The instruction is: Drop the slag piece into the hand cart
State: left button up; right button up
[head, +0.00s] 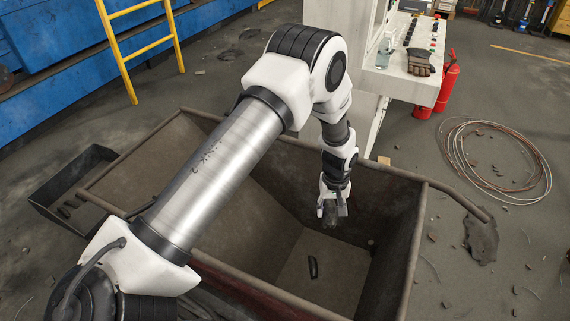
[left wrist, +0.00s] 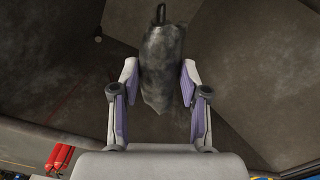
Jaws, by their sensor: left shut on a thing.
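The hand cart (head: 420,225) is a large brown-grey metal bin with sloping walls and a raised rim. My left gripper (head: 333,205) points down inside the cart's opening, near its right back wall, above the cart floor. It is shut on the slag piece (left wrist: 163,68), a dark grey, rough, elongated lump between the two fingers in the left wrist view. In the head view the slag piece (head: 330,212) is small and partly hidden by the fingers. My right gripper is not in view.
A small dark piece (head: 313,267) lies on the cart floor. A dark open tray (head: 60,185) stands left of the cart. A white console (head: 405,75), red fire extinguishers (head: 449,82) and a wire coil (head: 497,155) are behind and right. A yellow ladder (head: 125,75) stands at the back left.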

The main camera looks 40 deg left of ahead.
pick_arm(q)
jog(key=shift+r, duration=0.1)
jog(key=o, duration=1.3)
jog(key=shift+c, duration=0.2)
notch_tip(320, 180, up, 12)
